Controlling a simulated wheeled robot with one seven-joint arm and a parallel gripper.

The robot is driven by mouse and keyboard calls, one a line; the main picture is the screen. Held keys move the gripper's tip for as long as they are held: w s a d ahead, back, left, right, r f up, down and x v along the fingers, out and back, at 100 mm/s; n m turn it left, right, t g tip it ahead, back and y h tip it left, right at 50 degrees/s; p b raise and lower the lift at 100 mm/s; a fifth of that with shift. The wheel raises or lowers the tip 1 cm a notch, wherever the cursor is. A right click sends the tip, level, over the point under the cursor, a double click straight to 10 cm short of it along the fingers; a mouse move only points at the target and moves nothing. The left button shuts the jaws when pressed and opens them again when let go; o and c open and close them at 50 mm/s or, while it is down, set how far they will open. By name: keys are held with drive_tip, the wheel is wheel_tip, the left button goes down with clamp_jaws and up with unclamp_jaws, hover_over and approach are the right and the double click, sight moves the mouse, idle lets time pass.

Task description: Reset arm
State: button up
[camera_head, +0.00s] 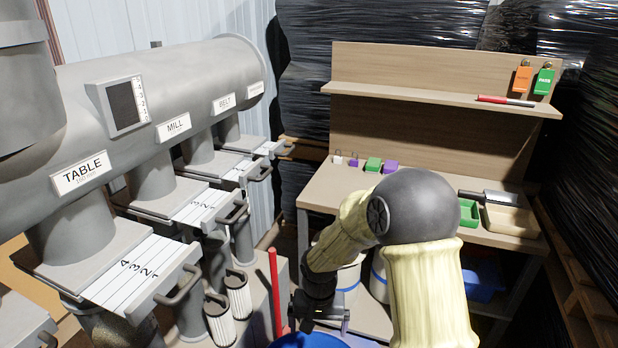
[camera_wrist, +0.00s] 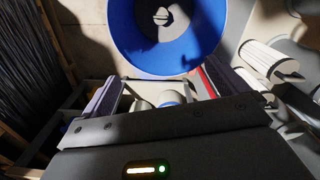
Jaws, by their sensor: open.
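My gripper (camera_wrist: 172,88) is open in the wrist view, its two dark fingers wide apart with nothing held between them. In the head view my gripper (camera_head: 321,318) hangs low at the bottom centre, partly cut by the frame edge. My arm, with cream covers and a large dark grey joint, bends down in front of the workbench. A round blue container (camera_wrist: 150,62) lies just beyond the fingertips in the wrist view. A small pale object (camera_wrist: 161,16) shows inside it. The container's blue rim also shows in the head view (camera_head: 312,340).
A wooden workbench (camera_head: 330,186) holds purple and green blocks, a green tray (camera_head: 468,212) and a beige tray (camera_head: 510,219). Grey ducts with labelled gates (camera_head: 150,272) stand left. A red pole (camera_head: 274,290) and ribbed filters (camera_head: 219,320) stand near my gripper.

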drive_tip(key=s+d+r+n+t, duration=0.1)
drive_tip(key=s+d+r+t, duration=0.2)
drive_tip(key=s+d+r, duration=0.85)
drive_tip(key=w+d+p+v, duration=0.2)
drive_tip(key=p+v, duration=1.1)
drive_tip(key=p, duration=0.2)
drive_tip(key=shift+r, duration=0.6)
drive_tip(key=shift+w, duration=0.1)
